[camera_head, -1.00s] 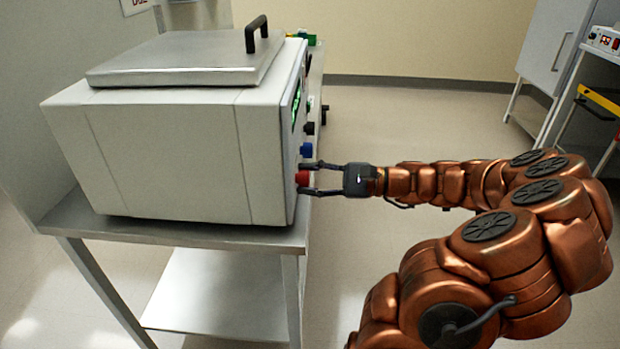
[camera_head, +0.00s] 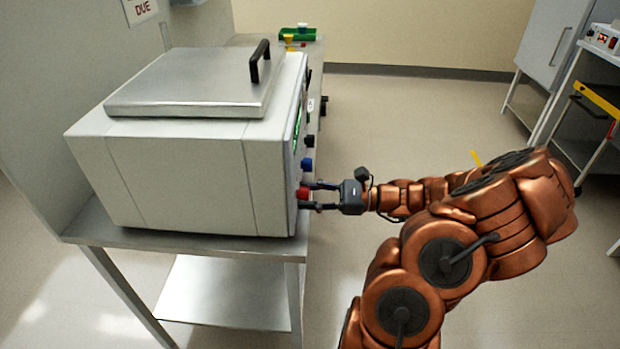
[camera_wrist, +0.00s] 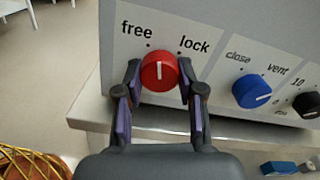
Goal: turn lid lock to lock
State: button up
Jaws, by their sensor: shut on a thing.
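The lid lock is a red knob (camera_wrist: 159,70) on the machine's front panel, between the printed words "free" on the left and "lock" on the right. Its white pointer line points up between the two dots by these words. In the head view the red knob (camera_head: 302,193) is the lowest knob on the grey box machine (camera_head: 200,180). My gripper (camera_wrist: 160,76) has one finger on each side of the knob and is shut on it. In the head view my gripper (camera_head: 308,196) reaches it from the right. The machine's steel lid (camera_head: 190,82) with a black handle is down.
A blue close/vent knob (camera_wrist: 252,91) sits right of the red one, with a black knob (camera_wrist: 306,104) beyond it. The machine stands on a steel table (camera_head: 200,243).

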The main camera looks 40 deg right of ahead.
jog(key=m+p, duration=0.6)
jog(key=p, duration=0.3)
jog(key=m+p, duration=0.6)
jog(key=p, duration=0.3)
jog(key=shift+s+a+r+p, duration=0.1)
jog(key=shift+r+p, duration=0.1)
jog(key=shift+p, duration=0.2)
jog(key=shift+f+m, duration=0.1)
jog(key=shift+m, duration=0.2)
jog(key=o, duration=1.1)
jog(key=shift+o, duration=0.2)
jog(key=v, duration=1.2)
